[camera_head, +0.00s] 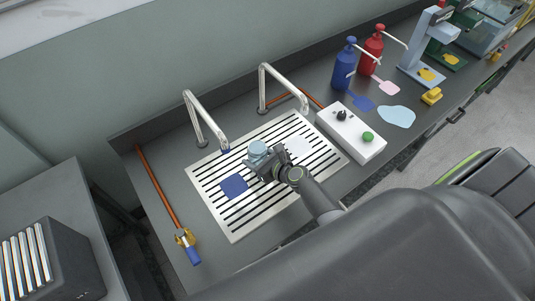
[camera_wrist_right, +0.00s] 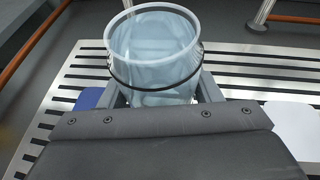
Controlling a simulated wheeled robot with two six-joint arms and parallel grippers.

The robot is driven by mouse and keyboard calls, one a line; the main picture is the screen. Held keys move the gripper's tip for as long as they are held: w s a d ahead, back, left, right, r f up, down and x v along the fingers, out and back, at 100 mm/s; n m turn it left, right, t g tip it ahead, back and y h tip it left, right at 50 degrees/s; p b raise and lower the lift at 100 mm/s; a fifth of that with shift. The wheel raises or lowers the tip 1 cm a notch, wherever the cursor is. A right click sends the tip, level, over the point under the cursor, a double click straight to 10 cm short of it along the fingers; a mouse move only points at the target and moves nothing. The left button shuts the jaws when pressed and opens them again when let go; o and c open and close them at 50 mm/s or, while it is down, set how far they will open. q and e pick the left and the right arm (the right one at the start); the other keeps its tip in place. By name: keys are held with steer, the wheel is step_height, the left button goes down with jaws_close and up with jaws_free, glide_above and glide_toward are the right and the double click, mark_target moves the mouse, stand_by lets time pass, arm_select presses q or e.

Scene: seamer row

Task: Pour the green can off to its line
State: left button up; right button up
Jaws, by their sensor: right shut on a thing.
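No can in view looks green. A pale blue, see-through can (camera_head: 257,148) with a dark line around its wall is held over the slotted steel drain grid (camera_head: 236,236). The wrist view shows the can (camera_wrist_right: 150,45) open at the top and about upright; I cannot tell how full it is. My right gripper (camera_head: 268,164) is shut on the can, with one finger on each side in the wrist view (camera_wrist_right: 160,95). A blue square (camera_head: 233,187) lies on the grid left of the can, a white square (camera_head: 297,146) right of it. My left gripper is out of view.
Two bent steel taps, left (camera_head: 203,115) and right (camera_head: 283,80), stand behind the grid. A white control box (camera_head: 350,132) with a black knob and green button is at the right. Blue (camera_head: 344,68) and red (camera_head: 372,50) bottles stand beyond. A copper pipe (camera_head: 156,187) lies left.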

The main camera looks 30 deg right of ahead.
steer(key=shift+a+f, duration=0.2)
steer(key=shift+f, duration=0.3)
steer(key=shift+s+a+r+m+t+y+b, duration=0.15)
steer(key=shift+a+r+m+y+b, duration=0.25)
steer(key=shift+m, duration=0.35)
steer(key=shift+a+r+m+t+y+b, duration=0.15)
steer(key=shift+a+r+m+y+b, duration=0.3)
steer(key=shift+m, duration=0.3)
stand_by(4.6)
steer(key=shift+d+f+n+h+p, duration=0.65)
steer(key=shift+n+h+p, duration=0.3)
steer(key=shift+n+p, duration=0.2)
steer(key=shift+d+f+n, duration=0.15)
steer(key=shift+d+n, duration=0.05)
steer(key=shift+n, duration=0.05)
